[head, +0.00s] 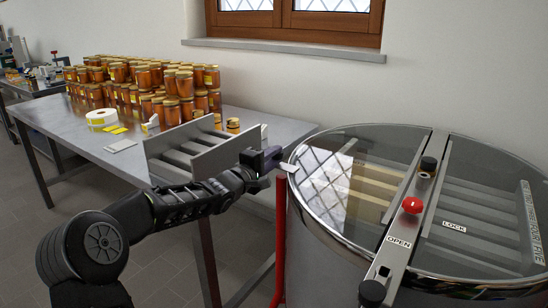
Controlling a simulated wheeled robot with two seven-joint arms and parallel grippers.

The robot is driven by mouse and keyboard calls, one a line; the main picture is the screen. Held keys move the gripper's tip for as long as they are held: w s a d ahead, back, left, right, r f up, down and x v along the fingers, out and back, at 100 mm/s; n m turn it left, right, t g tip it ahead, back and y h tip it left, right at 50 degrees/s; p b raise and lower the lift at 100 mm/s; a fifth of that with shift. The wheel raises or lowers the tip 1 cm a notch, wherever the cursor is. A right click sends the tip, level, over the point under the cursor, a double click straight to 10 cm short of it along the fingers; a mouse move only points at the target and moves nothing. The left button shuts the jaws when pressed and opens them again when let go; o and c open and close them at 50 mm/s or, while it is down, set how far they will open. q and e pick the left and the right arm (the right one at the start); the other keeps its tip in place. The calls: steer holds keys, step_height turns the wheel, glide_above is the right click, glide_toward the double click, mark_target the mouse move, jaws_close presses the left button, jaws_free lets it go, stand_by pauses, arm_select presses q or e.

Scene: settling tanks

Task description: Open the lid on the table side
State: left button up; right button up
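The steel tank (300,262) has a round top with two clear half lids, split by a grey crossbar (399,232). The table-side lid (352,160) is the left half and lies flat and closed on the rim. My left gripper (281,161) reaches in from the left, at the lid's left edge beside a small pale tab. I cannot tell whether it touches the tab or how far its fingers are apart. The other lid (480,205) also lies flat. My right gripper is not in view.
The crossbar carries a red knob (412,205), a black knob (428,165) and OPEN and LOCK labels. A steel table (85,140) with many honey jars (172,84), a label roll (101,119) and a grey rack (205,140) stands left. A red post (281,235) stands beside the tank.

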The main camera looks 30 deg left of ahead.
arm_select(q)
jaws_close()
stand_by(1.1)
